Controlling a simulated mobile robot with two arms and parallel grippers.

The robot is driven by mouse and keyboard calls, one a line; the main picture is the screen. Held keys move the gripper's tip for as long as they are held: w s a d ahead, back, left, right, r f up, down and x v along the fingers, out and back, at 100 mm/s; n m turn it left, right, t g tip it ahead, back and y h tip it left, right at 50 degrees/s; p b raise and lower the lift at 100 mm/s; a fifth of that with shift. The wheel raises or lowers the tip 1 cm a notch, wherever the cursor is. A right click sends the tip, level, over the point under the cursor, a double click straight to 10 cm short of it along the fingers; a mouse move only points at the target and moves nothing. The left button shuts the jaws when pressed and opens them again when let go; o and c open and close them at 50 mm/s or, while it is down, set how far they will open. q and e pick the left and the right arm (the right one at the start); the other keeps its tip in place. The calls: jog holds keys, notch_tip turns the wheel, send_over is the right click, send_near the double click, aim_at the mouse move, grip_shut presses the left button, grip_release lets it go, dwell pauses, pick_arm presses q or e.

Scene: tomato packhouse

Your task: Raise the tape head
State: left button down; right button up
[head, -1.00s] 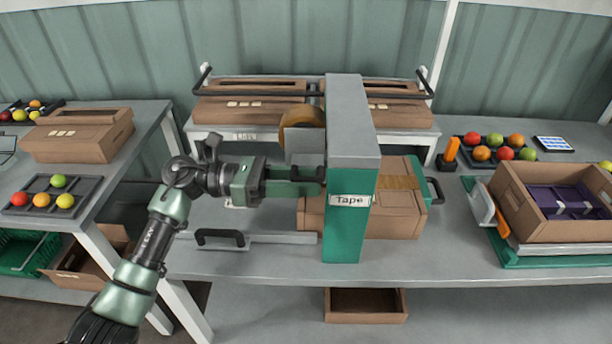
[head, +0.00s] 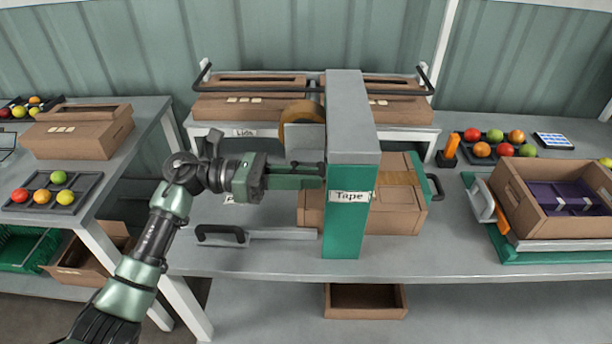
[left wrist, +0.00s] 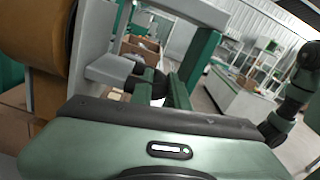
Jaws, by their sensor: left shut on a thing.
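The tape machine's green and grey column (head: 348,215), labelled "Tape", stands on the bench. The tape head shows left of it, with a brown tape roll (head: 301,113) and a grey bracket (head: 305,143). My left gripper (head: 318,176) reaches in from the left just below the bracket, its fingertips partly hidden by the column. In the left wrist view my left gripper (left wrist: 160,92) is shut on a dark handle part beside the grey arm (left wrist: 108,68) of the tape head. A closed carton (head: 400,205) lies under the machine. My right gripper is out of view.
A black-handled bar (head: 222,234) lies low on the bench left of the column. Lid cartons (head: 250,105) stand on a rack behind. An open carton (head: 510,208) stands at the right. A tomato tray (head: 52,205) sits on the left table.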

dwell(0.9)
pick_arm(q)
notch_tip(320, 180, up, 6)
jog(key=shift+f+b, duration=0.1)
jog(key=shift+b, duration=0.25)
jog(key=c, duration=1.4)
grip_release()
jog(key=shift+o, duration=0.2)
